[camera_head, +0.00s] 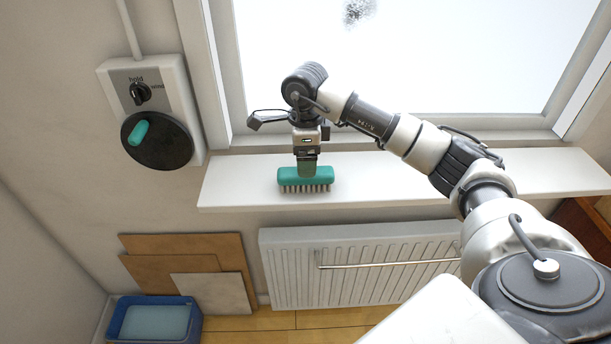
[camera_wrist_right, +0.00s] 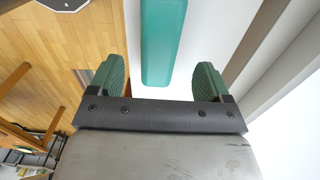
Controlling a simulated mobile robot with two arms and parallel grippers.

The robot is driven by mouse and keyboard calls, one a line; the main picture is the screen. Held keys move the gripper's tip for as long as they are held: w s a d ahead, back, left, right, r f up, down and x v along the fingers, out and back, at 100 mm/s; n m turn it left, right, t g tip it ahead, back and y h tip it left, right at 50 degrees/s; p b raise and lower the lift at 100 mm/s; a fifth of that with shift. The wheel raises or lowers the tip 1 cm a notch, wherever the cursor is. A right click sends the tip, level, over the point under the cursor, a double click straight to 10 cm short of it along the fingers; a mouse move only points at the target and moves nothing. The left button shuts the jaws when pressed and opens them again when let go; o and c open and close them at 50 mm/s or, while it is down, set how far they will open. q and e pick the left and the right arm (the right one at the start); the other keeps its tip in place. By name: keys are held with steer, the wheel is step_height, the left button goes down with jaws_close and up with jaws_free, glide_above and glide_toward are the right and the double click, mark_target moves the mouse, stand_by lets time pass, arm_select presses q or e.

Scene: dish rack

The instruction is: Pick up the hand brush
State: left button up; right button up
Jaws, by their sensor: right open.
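The hand brush (camera_head: 305,177) has a teal back and dark bristles and lies bristles down on the white window sill. My right gripper (camera_head: 307,168) is above it, pointing down, and hides part of its back. In the right wrist view the brush (camera_wrist_right: 163,45) shows as a teal bar between the two green fingers of the open right gripper (camera_wrist_right: 160,80), with room on both sides. From these views I cannot tell how far the fingertips are above the brush. My left gripper is in neither view.
The window sill (camera_head: 450,183) is otherwise clear, with the window frame close behind. A wall box with a round black dial (camera_head: 158,150) is at the left. Below are a radiator (camera_head: 290,270) with a rail, leaning boards (camera_head: 200,245) and a blue tub (camera_head: 120,325).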

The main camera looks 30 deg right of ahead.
steer(key=shift+f, duration=0.85)
step_height(320, 180, down, 4)
steer(key=p, duration=0.2)
steer(key=shift+f+p, duration=0.1)
steer(key=shift+p, duration=0.25)
steer(key=shift+f, duration=0.55)
steer(key=c, duration=1)
steer(key=shift+c, duration=0.2)
steer(key=shift+r, duration=0.1)
